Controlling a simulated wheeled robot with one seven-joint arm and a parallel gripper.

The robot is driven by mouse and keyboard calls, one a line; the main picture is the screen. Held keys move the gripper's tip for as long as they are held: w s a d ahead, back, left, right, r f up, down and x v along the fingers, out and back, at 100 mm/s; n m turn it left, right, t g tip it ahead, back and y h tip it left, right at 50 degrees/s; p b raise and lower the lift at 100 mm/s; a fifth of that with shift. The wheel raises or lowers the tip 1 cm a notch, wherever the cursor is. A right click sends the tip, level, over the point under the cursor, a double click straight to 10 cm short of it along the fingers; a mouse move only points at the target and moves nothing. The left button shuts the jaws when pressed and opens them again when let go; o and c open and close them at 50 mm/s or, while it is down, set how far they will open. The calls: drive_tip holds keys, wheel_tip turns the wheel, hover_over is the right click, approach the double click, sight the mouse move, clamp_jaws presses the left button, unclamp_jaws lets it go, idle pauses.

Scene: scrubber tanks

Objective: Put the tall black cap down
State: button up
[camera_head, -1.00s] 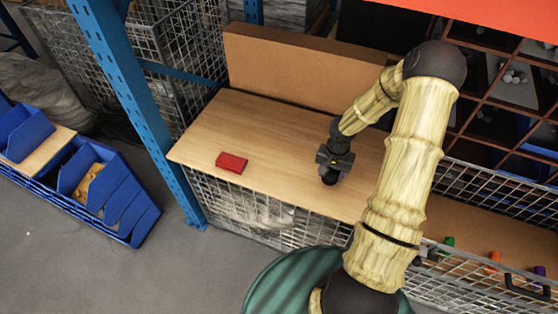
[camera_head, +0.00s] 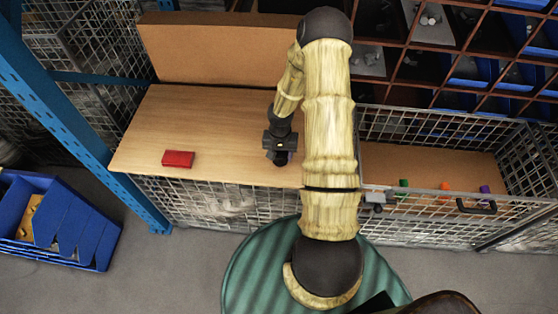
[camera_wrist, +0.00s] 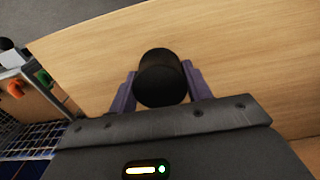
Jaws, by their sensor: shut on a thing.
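The tall black cap (camera_wrist: 160,78) is held between the two purple-grey fingers of my gripper (camera_wrist: 160,85) in the wrist view. I look down on its round dark top, with the pale wooden board (camera_wrist: 225,45) around it. In the head view my gripper (camera_head: 279,157) is over the wooden board (camera_head: 215,135), toward its front right part. The cap is mostly hidden there by the gripper. I cannot tell whether the cap's bottom touches the board.
A red box (camera_head: 178,158) lies on the board to the left. A wire basket (camera_head: 430,165) at right holds green (camera_head: 403,184), orange (camera_head: 444,187) and purple (camera_head: 485,190) items. A brown panel (camera_head: 215,50) stands at the back. The board between red box and gripper is clear.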

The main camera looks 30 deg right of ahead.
sight(279, 162)
drive_tip(key=shift+a+f, duration=0.2)
drive_tip(key=shift+f, duration=0.1)
drive_tip(key=shift+d+f, duration=0.1)
drive_tip(key=shift+f, duration=1.65)
drive_tip(key=shift+f, duration=0.2)
drive_tip(key=o, duration=1.5)
drive_tip(key=shift+o, duration=0.2)
wheel_tip(279, 162, up, 12)
drive_tip(key=shift+r+p, duration=0.25)
drive_tip(key=shift+p, duration=0.25)
